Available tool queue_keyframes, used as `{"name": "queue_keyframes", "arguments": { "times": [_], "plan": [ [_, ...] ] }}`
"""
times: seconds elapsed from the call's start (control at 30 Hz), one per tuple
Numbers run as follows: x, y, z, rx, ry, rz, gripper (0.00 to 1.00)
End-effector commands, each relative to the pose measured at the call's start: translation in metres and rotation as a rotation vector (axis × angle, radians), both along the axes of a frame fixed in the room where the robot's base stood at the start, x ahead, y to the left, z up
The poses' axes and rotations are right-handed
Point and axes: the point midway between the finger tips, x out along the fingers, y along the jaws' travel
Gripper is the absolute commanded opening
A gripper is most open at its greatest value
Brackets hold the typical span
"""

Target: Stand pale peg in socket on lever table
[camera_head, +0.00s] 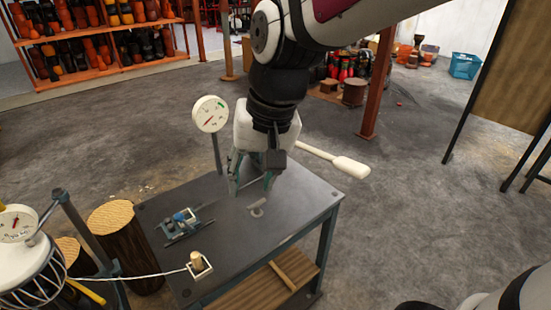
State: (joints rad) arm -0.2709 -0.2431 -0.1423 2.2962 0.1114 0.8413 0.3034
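My gripper (252,186) points down over the grey lever table (293,222), its fingers apart with nothing visible between them. A small pale grey piece (257,208) lies on the tabletop just below and near the fingertips; I cannot tell if it is a peg or a fitting. A short tan peg (197,260) stands upright in a white square socket (205,272) at the table's front left corner. A lever with a white handle (350,167) sticks out to the right behind my gripper. Its inner end is hidden by my gripper.
A blue-grey clamp-like device (181,225) sits on the table's left side. A dial gauge (210,114) rises on a post at the back. Log stumps (112,222) and a caged vessel (38,275) stand at left. A wooden stick (283,275) lies on the lower shelf.

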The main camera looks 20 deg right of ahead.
Motion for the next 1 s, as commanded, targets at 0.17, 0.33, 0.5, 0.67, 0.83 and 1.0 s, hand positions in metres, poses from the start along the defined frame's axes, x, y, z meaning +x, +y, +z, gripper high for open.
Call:
{"name": "queue_keyframes", "arguments": {
  "times": [0.17,0.33,0.5,0.67,0.83,1.0],
  "plan": [
    [-0.052,-0.034,0.025,-0.075,-0.116,0.091,0.4],
    [-0.091,-0.054,0.031,-0.166,-0.186,0.157,0.4],
    [-0.11,-0.063,0.031,-0.223,-0.215,0.19,0.4],
    [-0.114,-0.065,0.03,-0.235,-0.219,0.197,0.4],
    [-0.114,-0.064,0.03,-0.234,-0.219,0.197,0.4],
    [-0.113,-0.064,0.03,-0.233,-0.219,0.196,0.4]
  ]
}}
